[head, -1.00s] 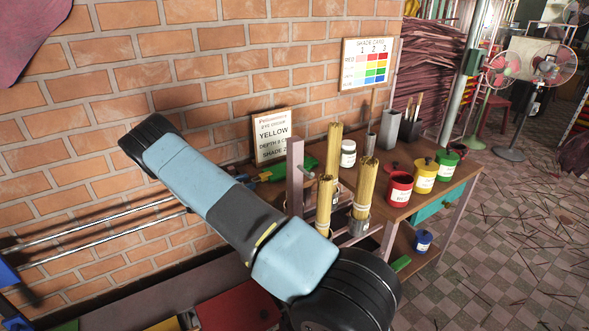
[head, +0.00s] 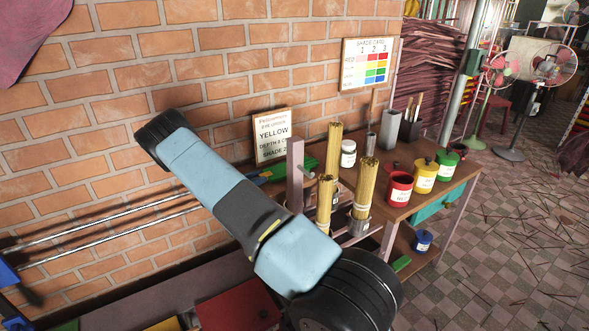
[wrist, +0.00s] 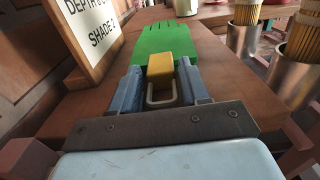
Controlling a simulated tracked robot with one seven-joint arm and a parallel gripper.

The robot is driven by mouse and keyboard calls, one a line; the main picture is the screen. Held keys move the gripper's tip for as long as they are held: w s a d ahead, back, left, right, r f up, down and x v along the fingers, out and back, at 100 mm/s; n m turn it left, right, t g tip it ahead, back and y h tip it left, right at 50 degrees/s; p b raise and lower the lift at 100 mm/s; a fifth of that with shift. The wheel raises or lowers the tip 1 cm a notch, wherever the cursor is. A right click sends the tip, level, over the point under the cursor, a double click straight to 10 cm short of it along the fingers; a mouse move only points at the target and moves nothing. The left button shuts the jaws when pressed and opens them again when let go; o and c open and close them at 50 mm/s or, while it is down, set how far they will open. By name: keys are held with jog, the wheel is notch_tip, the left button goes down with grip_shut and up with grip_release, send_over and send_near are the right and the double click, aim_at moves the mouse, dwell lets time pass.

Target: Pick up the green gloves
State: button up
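The green gloves (wrist: 175,42) lie on the wooden table straight ahead in the wrist view, their fingers pointing away from me and a yellow cuff (wrist: 160,72) nearest me. In the head view the gloves (head: 300,165) show partly, behind a grey upright post and beside my arm. My gripper (wrist: 162,90) has its two blue-grey fingers on either side of the yellow cuff, with a metal loop between them. The fingers stand apart by about the cuff's width. I cannot tell whether they press on it.
A white sign (head: 272,137) stands against the brick wall, close left of my gripper. A white jar (head: 348,153) and red, yellow and green pots (head: 399,188) stand farther right.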

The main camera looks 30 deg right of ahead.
jog(key=c, duration=0.7)
jog(key=shift+r, duration=0.1)
jog(key=shift+c, duration=0.2)
notch_tip(320, 180, up, 10)
jog(key=shift+f, duration=0.1)
grip_shut()
